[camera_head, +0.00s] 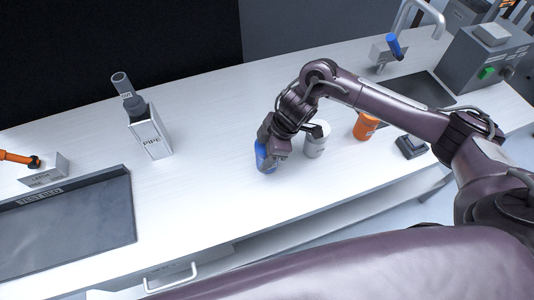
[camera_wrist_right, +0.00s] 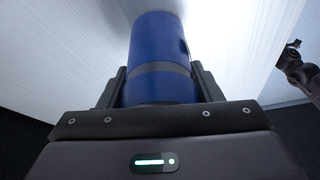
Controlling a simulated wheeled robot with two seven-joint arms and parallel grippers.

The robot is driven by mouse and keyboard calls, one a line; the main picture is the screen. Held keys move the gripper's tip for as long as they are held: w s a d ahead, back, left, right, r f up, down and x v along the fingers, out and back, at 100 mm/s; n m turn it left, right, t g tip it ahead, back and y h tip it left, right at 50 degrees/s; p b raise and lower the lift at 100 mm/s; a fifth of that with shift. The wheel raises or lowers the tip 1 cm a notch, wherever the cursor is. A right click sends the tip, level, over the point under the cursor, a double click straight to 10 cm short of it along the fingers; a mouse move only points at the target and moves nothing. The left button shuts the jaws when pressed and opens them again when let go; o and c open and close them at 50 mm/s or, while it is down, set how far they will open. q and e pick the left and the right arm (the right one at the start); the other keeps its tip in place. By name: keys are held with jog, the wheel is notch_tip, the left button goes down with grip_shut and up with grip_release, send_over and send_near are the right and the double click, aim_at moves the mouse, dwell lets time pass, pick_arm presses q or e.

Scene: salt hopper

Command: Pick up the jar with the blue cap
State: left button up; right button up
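The blue jar (camera_head: 261,157) is at the front middle of the white bench, partly hidden by my right gripper (camera_head: 268,148). In the right wrist view it is a blue cylinder (camera_wrist_right: 160,45) with a dark grey band, and I cannot tell cap from body. The right gripper's two dark fingers (camera_wrist_right: 161,88) lie along both sides of it and appear closed against it. Whether the jar's bottom touches the bench is not clear. My left gripper is not in view.
A small dark block (camera_head: 411,147) lies beyond. A box marked PIPE (camera_head: 151,139) and a dark tray (camera_head: 70,225) are left. The bench between is clear.

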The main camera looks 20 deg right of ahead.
jog(key=c, duration=0.6)
jog(key=shift+r, duration=0.15)
jog(key=shift+c, duration=0.2)
